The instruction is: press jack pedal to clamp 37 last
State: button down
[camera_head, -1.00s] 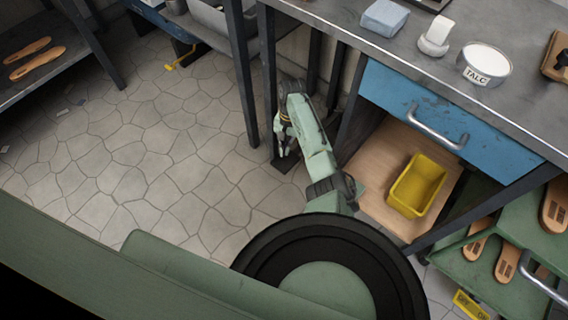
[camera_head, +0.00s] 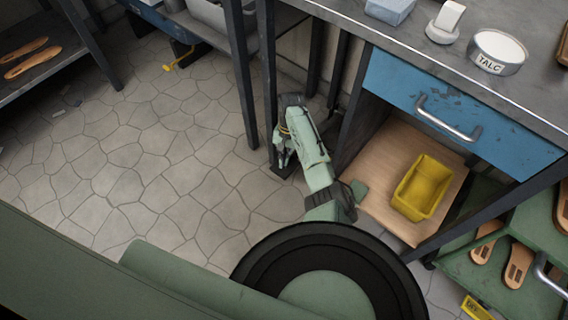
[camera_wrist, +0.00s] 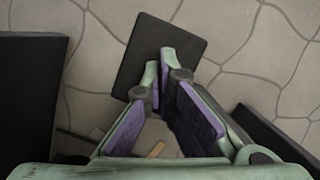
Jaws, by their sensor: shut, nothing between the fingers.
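A flat dark rectangular plate, which looks like the jack pedal (camera_wrist: 188,42), lies over the stone floor in the wrist view. In the head view the pedal (camera_head: 284,171) shows partly behind my gripper, at the foot of a dark bench leg. My gripper (camera_wrist: 168,62) is shut and empty, with its green fingertips together and purple pads below them. The fingertips overlap the plate in the wrist view; I cannot tell whether they touch it. In the head view my gripper (camera_head: 282,157) points down at the pedal. I cannot make out the 37 last or its clamp.
Dark bench legs (camera_head: 243,80) stand close beside my arm. A blue drawer (camera_head: 455,100) and a wooden shelf with a yellow bin (camera_head: 424,188) are to the right. A talc tub (camera_head: 497,52) stands on the bench. Open stone floor (camera_head: 150,165) lies left.

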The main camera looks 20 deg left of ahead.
jog(key=shift+w+d+f, duration=0.1)
jog(key=shift+f, duration=0.65)
jog(key=shift+r, duration=0.3)
jog(key=w+b, duration=0.1)
jog(key=w, duration=0.1)
jog(key=shift+w+r+b, duration=0.2)
jog(key=shift+w+b, duration=0.1)
jog(key=shift+b, duration=0.05)
jog(key=shift+w+r, duration=0.15)
jog(key=shift+w, duration=0.1)
jog(key=shift+r, duration=0.1)
jog(key=v, duration=1.2)
jog(key=shift+s, duration=0.15)
